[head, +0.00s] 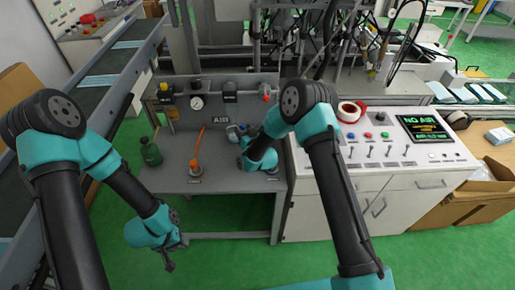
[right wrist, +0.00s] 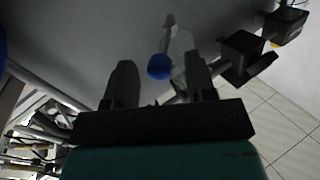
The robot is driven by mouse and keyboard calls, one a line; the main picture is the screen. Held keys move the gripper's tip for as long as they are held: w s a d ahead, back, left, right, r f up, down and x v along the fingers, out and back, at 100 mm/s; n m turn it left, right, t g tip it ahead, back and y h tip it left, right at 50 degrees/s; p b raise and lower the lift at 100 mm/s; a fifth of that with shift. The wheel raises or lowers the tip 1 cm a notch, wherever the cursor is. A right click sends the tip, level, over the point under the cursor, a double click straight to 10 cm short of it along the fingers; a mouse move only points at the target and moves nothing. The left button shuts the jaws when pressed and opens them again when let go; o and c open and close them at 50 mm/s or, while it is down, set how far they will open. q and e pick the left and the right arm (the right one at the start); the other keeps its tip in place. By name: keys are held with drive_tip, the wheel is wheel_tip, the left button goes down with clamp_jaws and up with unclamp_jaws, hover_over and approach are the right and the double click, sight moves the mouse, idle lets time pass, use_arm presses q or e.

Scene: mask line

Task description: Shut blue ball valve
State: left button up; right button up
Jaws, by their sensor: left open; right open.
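A blue ball-shaped knob (right wrist: 159,67) shows in the right wrist view between the fingers of my right gripper (right wrist: 160,80). The fingers are open, one on each side; I cannot tell whether they touch it. In the head view the right gripper (head: 241,141) is at the grey air panel (head: 180,130), and blue parts (head: 233,130) show beside it, partly hidden by the wrist. The valve's lever position is unclear. My left gripper (head: 172,258) is open and empty, low in front of the panel bench.
A gauge (head: 197,102) and a red part (head: 266,93) are above.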

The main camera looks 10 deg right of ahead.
drive_tip(key=v, duration=1.5)
drive_tip(key=shift+s, duration=0.3)
drive_tip(key=shift+d, duration=0.15)
